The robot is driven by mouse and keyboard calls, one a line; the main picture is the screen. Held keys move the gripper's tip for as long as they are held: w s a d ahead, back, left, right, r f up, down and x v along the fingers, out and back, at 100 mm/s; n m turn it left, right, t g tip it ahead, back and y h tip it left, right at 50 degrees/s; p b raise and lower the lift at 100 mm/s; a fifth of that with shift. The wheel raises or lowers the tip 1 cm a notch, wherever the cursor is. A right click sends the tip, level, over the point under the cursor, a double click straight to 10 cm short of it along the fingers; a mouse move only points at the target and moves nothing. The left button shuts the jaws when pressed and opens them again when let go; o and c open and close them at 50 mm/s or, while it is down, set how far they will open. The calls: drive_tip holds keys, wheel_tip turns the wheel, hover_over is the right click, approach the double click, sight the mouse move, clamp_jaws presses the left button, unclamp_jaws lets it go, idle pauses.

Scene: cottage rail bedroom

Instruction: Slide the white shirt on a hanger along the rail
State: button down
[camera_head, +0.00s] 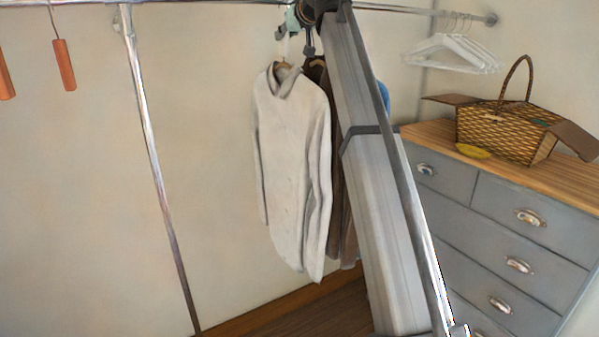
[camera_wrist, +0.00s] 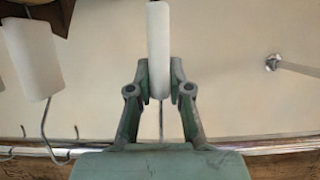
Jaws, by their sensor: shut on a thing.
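The white shirt (camera_head: 292,165) hangs upright from a brown hanger (camera_head: 283,66) below the rail (camera_head: 215,4), left of my arm in the head view. My gripper (camera_head: 291,22) is up near the rail, directly above the shirt. In the wrist view my gripper (camera_wrist: 159,82) is shut on a slim white piece (camera_wrist: 158,40), with a thin wire hook behind it leading toward the rail (camera_wrist: 270,147). This white piece appears to be the upper part of the shirt's hanger. The shirt is out of clear sight in the wrist view.
Dark brown clothing (camera_head: 342,215) hangs close right of the shirt, partly hidden by my arm. White hangers (camera_head: 455,54) hang farther right, above a grey dresser (camera_head: 490,215) with a basket (camera_head: 505,130). Left lie bare rail, an upright post (camera_head: 155,160) and orange tags (camera_head: 64,65).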

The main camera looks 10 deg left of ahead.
drive_tip(key=shift+s+a, duration=0.3)
drive_tip(key=shift+a, duration=0.15)
drive_tip(key=s+a, duration=1)
drive_tip(key=a, duration=0.3)
drive_tip(key=shift+s+p, duration=0.15)
drive_tip(key=shift+p, duration=0.2)
idle(1.5)
idle(0.4)
drive_tip(key=c, duration=1)
unclamp_jaws()
drive_tip(key=shift+f, duration=0.1)
drive_tip(key=shift+c, duration=0.6)
drive_tip(key=p+v, duration=0.3)
drive_tip(key=v, duration=1)
